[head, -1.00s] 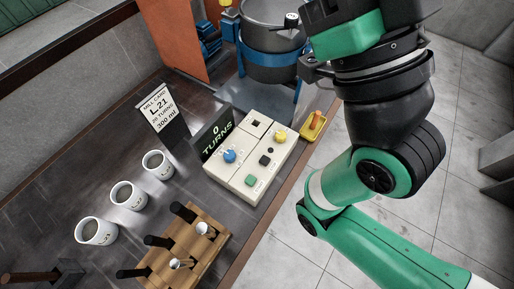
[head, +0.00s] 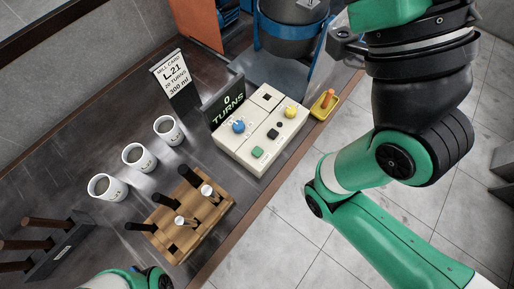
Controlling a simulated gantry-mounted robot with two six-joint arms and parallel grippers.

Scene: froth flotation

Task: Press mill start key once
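The cream control box (head: 235,150) stands on the bench, apart from both arms. Its top carries a green key (head: 258,153), a dark key (head: 273,134), a blue knob (head: 238,127), a yellow knob (head: 290,111) and a black square (head: 267,97). The key labels are too small to read. The display (head: 228,108) behind it reads 0 TURNS. My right arm comes in from the right and rises past the box. A grey part shows beside its wrist, but its fingertips cannot be made out. A bit of my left arm shows at the bottom edge; its gripper is out of view.
The mill drum (head: 290,38) in its blue frame stands behind the box. A card (head: 175,77), three white cups (head: 139,157), a wooden rack (head: 187,222) and a dark tool holder (head: 58,250) occupy the left bench.

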